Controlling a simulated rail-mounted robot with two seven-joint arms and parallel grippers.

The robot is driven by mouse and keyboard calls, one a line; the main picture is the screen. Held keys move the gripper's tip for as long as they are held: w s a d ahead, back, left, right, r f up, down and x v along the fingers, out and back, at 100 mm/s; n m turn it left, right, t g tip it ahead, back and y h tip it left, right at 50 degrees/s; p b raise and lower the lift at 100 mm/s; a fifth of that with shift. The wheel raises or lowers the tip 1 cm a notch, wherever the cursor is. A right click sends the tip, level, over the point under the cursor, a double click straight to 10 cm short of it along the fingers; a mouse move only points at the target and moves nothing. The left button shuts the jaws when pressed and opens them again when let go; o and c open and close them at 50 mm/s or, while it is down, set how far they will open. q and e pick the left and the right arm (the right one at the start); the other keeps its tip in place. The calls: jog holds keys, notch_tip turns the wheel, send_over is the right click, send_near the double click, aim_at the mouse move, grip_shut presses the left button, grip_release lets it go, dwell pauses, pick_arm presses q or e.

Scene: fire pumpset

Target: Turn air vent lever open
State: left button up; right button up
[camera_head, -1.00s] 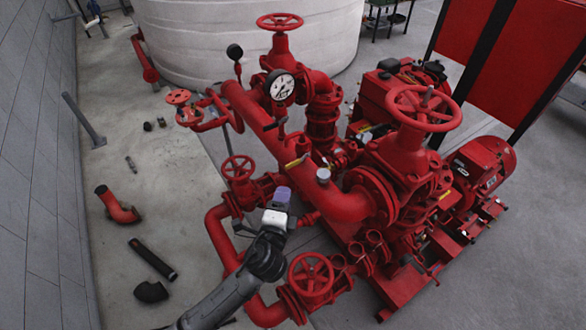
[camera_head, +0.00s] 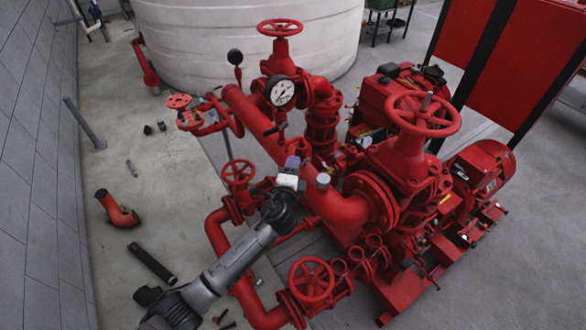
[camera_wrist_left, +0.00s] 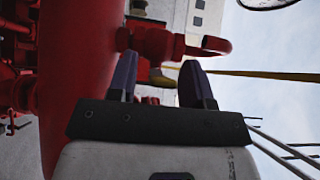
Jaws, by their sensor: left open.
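The big red pipe (camera_head: 335,205) of the pumpset runs diagonally through the head view. My left gripper (camera_head: 292,162) is beside this pipe, below the white pressure gauge, and hides what lies behind it. In the left wrist view, my left gripper (camera_wrist_left: 157,70) is open, with two dark purple fingers apart. A thin yellow bar (camera_wrist_left: 265,74), which looks like the air vent lever, runs right from behind the right finger. A red hooked fitting (camera_wrist_left: 190,45) shows just past the fingertips, off the pipe. I cannot tell whether the fingers touch the bar. My right gripper is not in view.
A red handwheel (camera_head: 238,172) stands left of my left gripper, and another (camera_head: 311,280) stands below it. The pressure gauge (camera_head: 282,92) is above. Loose pipe pieces, including a red elbow (camera_head: 118,212), lie on the floor at left.

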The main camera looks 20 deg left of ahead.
pick_arm(q)
grip_shut()
dwell(0.5)
